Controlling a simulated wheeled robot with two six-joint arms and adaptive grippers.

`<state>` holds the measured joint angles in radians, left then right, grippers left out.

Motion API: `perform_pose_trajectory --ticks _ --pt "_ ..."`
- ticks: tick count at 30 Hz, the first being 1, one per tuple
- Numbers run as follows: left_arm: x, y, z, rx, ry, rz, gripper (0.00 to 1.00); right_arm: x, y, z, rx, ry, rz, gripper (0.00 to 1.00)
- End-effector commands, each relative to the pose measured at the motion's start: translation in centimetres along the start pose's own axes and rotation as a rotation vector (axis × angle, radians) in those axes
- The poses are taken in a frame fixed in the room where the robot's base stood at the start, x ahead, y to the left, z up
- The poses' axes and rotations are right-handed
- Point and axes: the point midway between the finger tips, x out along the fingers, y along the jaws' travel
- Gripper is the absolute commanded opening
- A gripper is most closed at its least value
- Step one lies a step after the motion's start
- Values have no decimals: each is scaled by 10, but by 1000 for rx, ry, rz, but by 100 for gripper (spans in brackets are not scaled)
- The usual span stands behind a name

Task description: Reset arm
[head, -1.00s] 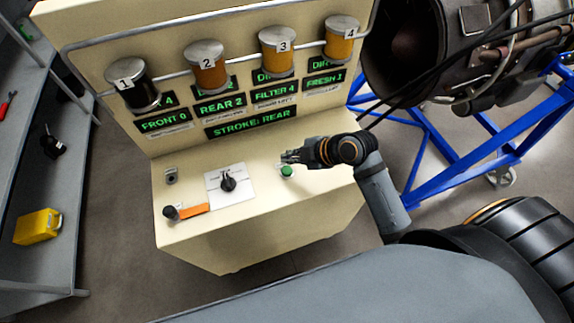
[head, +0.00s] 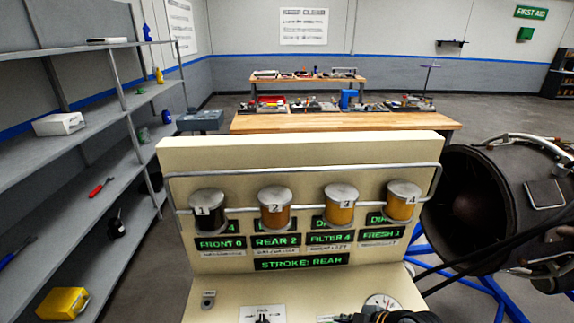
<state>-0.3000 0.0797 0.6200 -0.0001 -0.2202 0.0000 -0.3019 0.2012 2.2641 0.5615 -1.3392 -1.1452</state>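The cream test stand (head: 300,150) fills the lower middle of the head view. Four numbered jars stand in a row on its front: dark jar 1 (head: 210,212), amber jar 2 (head: 275,208), amber jar 3 (head: 340,205) and amber jar 4 (head: 402,202). Green displays read FRONT 0, REAR 2, FILTER 4, FRESH 1 and STROKE: REAR (head: 302,262). My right gripper (head: 348,318) only just shows at the bottom edge, over the stand's ledge, mostly cut off; its fingers cannot be read. My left gripper is not in view.
A round gauge (head: 382,302) and a black selector knob (head: 263,318) are on the ledge. A turbine engine (head: 490,205) on a blue frame stands close on the right. Grey shelves (head: 80,150) line the left. A wooden workbench (head: 345,122) stands behind.

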Motion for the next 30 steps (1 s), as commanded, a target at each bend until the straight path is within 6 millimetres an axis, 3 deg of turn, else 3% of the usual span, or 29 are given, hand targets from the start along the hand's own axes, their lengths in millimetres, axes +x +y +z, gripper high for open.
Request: perform_pose_trajectory --ticks 6,16,25,30 --pt "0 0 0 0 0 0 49 -23 -43 54 530 -269 39 0" --pt "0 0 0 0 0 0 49 -66 -82 110 1120 -540 266 0" --pt "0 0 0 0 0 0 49 23 -107 175 1125 -572 235 0" --pt "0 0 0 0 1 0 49 77 -146 227 1138 -602 216 0"
